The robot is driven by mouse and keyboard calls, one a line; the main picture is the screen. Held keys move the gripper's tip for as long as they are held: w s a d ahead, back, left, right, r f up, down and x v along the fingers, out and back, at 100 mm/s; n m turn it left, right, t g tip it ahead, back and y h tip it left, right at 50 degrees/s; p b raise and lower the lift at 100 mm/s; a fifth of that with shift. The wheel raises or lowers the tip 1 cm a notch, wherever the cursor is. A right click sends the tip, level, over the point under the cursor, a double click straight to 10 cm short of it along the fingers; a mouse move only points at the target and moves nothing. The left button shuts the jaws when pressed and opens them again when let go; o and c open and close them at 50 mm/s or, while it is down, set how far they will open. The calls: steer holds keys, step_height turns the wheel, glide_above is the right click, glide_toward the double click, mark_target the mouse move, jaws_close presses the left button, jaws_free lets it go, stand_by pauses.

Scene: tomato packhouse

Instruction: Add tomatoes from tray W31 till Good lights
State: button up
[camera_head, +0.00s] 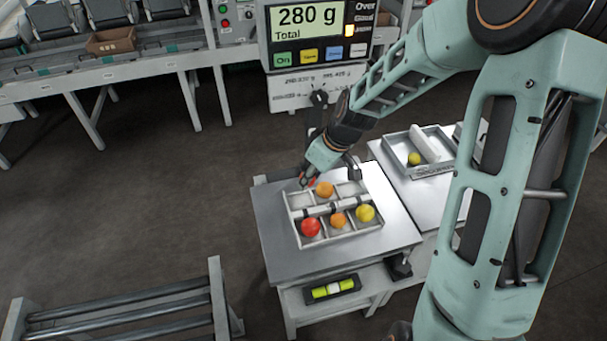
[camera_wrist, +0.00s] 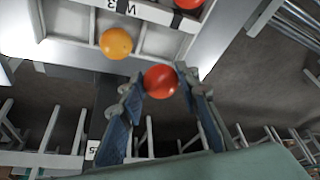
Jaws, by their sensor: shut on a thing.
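My gripper (camera_wrist: 170,84) is shut on a red tomato (camera_wrist: 160,81), just outside the tray's edge in the wrist view. In the head view my gripper (camera_head: 308,180) is at the far left corner of the divided tray (camera_head: 290,212), and only a sliver of the held tomato shows. This tray holds a red tomato (camera_head: 311,228), two orange tomatoes (camera_head: 324,189) (camera_head: 338,220) and a yellow tomato (camera_head: 365,213). Its divider label, upside down in the wrist view, shows "W3"; the rest is unclear. The display (camera_head: 318,22) reads 280 g Total. The lowest light (camera_head: 350,30) glows amber beside "Over" and "Good".
A second tray (camera_head: 440,168) with a small yellow tomato (camera_head: 414,159) stands on the right-hand table (camera_head: 420,200). A yellow-green level (camera_head: 333,288) sits below the front edge of the steel table (camera_head: 285,262). A roller rack (camera_head: 120,318) stands at front left; open floor lies left.

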mark_target(299, 204)
steer(key=shift+a+f+n+y, duration=0.3)
steer(key=shift+a+f+n, duration=0.4)
steer(key=shift+a+f, duration=0.2)
steer(key=shift+f+b, duration=2.3)
steer(key=shift+f, duration=0.85)
steer(key=shift+f+b, duration=0.5)
steer(key=shift+f, duration=0.05)
steer(key=o, duration=0.9)
steer(key=c, duration=0.3)
steer(key=shift+r+p, duration=2.5)
steer(key=shift+r, duration=1.05)
